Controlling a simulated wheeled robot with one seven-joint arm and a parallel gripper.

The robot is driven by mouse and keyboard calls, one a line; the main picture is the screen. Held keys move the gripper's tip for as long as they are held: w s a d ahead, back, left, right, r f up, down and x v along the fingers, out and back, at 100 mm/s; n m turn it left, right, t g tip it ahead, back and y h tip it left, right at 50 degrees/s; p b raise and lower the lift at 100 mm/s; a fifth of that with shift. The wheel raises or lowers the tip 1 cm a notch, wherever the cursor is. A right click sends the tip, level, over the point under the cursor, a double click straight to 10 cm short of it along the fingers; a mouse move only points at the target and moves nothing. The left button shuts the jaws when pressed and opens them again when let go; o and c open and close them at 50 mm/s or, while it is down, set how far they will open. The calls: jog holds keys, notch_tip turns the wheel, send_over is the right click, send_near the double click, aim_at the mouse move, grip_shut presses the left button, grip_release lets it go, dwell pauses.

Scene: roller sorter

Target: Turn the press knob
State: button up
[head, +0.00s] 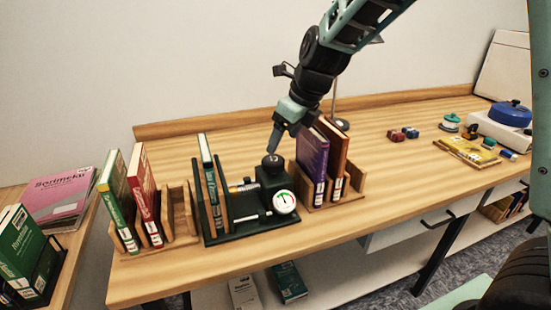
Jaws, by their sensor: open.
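The press (229,221) is a dark green metal stand on the wooden table, with a round white gauge (284,202) on its front right. A dark knob (272,162) sits on top of the press block. My gripper (274,150) points down just above the knob. I cannot tell from this view whether its fingertips touch or straddle the knob. A green book (206,150) stands upright at the left part of the press. The far side of the knob is hidden.
A wooden rack with a purple book (312,163) and an orange book (335,155) stands close right of the press. Another rack with a green book (117,195) and a red book (144,190) stands left.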

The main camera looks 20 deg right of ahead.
aim_at(274, 159)
jog(key=x, duration=0.7)
jog(key=shift+w+a+f, duration=0.1)
jog(key=shift+w+f, duration=0.05)
jog(key=shift+f, duration=0.1)
jog(key=c, duration=1)
